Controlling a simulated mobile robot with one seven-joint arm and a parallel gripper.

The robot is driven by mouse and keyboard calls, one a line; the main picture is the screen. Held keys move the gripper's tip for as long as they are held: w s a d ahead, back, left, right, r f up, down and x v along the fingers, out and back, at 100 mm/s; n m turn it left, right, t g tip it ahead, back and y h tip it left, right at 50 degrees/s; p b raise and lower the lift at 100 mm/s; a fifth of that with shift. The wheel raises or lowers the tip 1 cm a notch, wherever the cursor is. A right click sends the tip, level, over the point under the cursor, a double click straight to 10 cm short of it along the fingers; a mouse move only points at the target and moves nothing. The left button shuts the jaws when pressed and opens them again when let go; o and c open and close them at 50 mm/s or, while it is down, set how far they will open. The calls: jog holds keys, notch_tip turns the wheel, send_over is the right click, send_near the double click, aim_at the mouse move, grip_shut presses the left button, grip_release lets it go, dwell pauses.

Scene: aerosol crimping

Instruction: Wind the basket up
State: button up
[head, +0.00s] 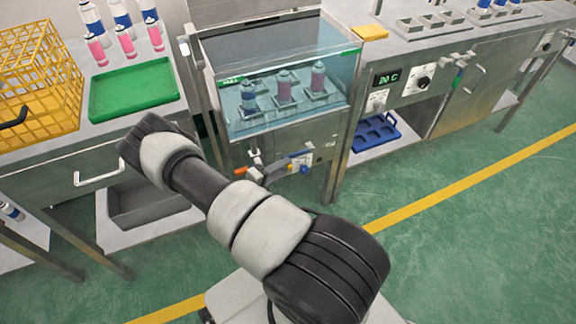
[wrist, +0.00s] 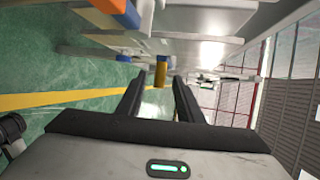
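A water bath with clear walls (head: 350,62) stands in the middle of the head view. Inside it, grey holders (head: 285,103) carry upright cans with blue or pink labels; whether they form a basket is unclear. In the head view my gripper is hidden behind my arm. In the wrist view my gripper (wrist: 160,85) is open. A yellow-brown cylindrical grip (wrist: 160,74) shows between its fingertips; I cannot tell whether they touch.
A yellow wire basket (head: 38,85) and a green tray (head: 134,89) sit on the left bench, with several cans behind. A blue rack (head: 377,132) lies on the shelf at right. A control panel (head: 402,80) reads about 20 C. The green floor (head: 470,235) in front is clear.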

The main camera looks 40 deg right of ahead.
jog(key=shift+x, duration=1.9)
grip_shut()
